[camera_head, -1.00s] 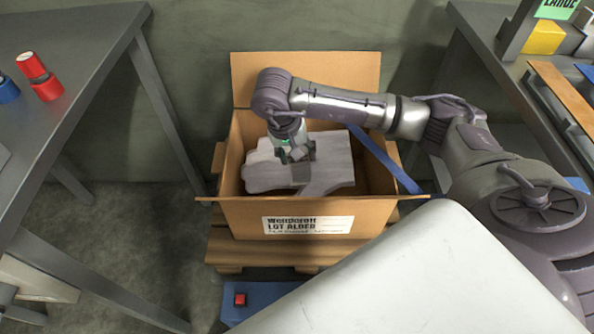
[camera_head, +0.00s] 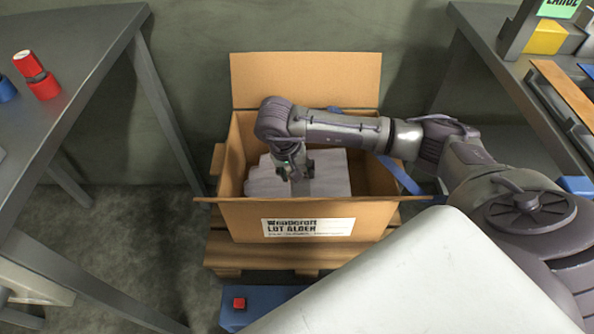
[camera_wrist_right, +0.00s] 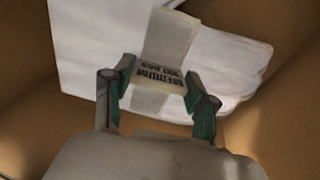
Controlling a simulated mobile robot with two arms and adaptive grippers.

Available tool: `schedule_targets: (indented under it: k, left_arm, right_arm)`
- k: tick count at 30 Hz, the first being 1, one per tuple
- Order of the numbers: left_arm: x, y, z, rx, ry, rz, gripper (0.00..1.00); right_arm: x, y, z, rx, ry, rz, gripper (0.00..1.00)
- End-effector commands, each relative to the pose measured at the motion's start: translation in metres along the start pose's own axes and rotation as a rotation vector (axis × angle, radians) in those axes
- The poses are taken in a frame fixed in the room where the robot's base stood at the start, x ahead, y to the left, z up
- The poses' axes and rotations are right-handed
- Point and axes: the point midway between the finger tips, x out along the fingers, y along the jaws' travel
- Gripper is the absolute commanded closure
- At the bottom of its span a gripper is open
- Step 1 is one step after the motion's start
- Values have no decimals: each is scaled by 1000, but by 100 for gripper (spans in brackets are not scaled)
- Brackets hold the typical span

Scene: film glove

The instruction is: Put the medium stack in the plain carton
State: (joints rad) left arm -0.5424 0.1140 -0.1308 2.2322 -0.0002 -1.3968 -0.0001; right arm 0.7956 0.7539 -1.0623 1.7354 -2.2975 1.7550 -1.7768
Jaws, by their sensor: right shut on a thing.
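The plain carton (camera_head: 240,215) stands open on a wooden pallet, with a printed label on its front. The medium stack (camera_head: 335,172), a white glove-shaped pile, is inside the carton walls. In the right wrist view the stack (camera_wrist_right: 85,55) has a paper band (camera_wrist_right: 165,50) reading MEDIUM. My right gripper (camera_head: 297,172) reaches down into the carton and is shut on the stack at its band; its fingers (camera_wrist_right: 158,92) sit on both sides of the band. Whether the stack touches the carton floor is hidden. My left gripper is not in view.
A grey table (camera_head: 75,75) at the left holds red and blue tape rolls (camera_head: 38,75). Another table (camera_head: 490,50) at the right holds trays and a green LARGE sign (camera_head: 557,8). Carton flaps stand open.

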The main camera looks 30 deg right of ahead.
Motion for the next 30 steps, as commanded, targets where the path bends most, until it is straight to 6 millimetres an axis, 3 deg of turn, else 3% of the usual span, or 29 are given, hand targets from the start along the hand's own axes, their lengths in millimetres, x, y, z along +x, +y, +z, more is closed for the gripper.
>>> schedule_targets:
  k: [1,2,6,19,30]
  left_arm:
    - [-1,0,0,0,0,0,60]
    - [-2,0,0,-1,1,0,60]
    - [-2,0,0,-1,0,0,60]
    - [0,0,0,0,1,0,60]
    - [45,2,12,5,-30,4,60]
  right_arm:
    - [1,0,0,0,1,0,100]
    - [0,0,0,0,0,0,39]
    - [0,0,0,0,0,0,18]
    - [-3,1,0,0,0,0,18]
    - [-81,0,-2,-1,3,-4,18]
